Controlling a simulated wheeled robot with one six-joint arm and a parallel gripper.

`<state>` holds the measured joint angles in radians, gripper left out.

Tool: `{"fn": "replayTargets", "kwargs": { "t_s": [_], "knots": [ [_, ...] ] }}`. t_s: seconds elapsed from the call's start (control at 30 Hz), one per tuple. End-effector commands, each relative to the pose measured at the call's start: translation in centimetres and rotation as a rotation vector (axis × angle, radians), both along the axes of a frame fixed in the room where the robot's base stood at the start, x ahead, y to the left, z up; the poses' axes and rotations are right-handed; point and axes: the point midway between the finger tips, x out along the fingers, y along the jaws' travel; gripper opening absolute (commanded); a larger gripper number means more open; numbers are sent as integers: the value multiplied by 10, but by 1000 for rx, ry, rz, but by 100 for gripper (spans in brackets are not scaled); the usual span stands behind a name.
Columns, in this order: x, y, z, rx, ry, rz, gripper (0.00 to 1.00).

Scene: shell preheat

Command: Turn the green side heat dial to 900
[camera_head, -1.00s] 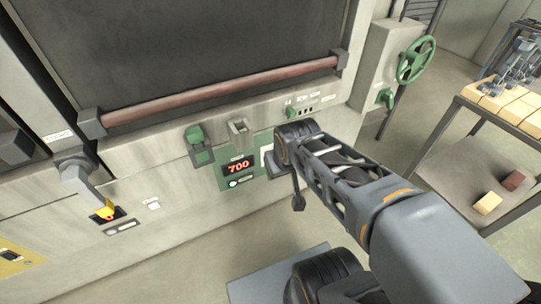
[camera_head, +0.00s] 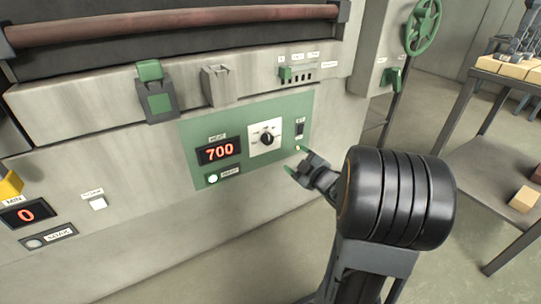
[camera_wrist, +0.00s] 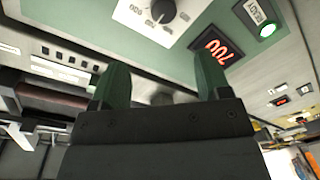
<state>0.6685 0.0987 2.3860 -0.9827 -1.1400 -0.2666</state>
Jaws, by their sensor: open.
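The heat dial (camera_head: 267,138) is a black knob on a white plate in the green panel (camera_head: 190,140). It also shows at the top of the wrist view (camera_wrist: 163,12). The heat display (camera_head: 219,151) left of the dial reads 700; it appears upside down in the wrist view (camera_wrist: 214,50). My gripper (camera_head: 298,168) is open and empty, to the lower right of the dial and apart from it. In the wrist view its two green fingers (camera_wrist: 158,75) stand spread, with the dial beyond them.
A green-lit button (camera_head: 213,179) sits under the display, and a small switch (camera_head: 299,129) right of the dial. A green-lidded box (camera_head: 155,92) and a grey bracket (camera_head: 219,86) stick out above the panel. A table with blocks (camera_head: 480,140) stands at right.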

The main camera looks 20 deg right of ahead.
Motion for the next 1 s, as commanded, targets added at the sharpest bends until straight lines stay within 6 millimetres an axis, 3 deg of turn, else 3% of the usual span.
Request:
{"fn": "replayTargets", "kwargs": {
  "t_s": [0.17,0.7,1.0],
  "knots": [
    [9,3,-9,-1,-24,29,70],
    [103,24,-8,-1,-25,29,70],
    [129,29,-7,1,-23,27,70]
  ]
}}
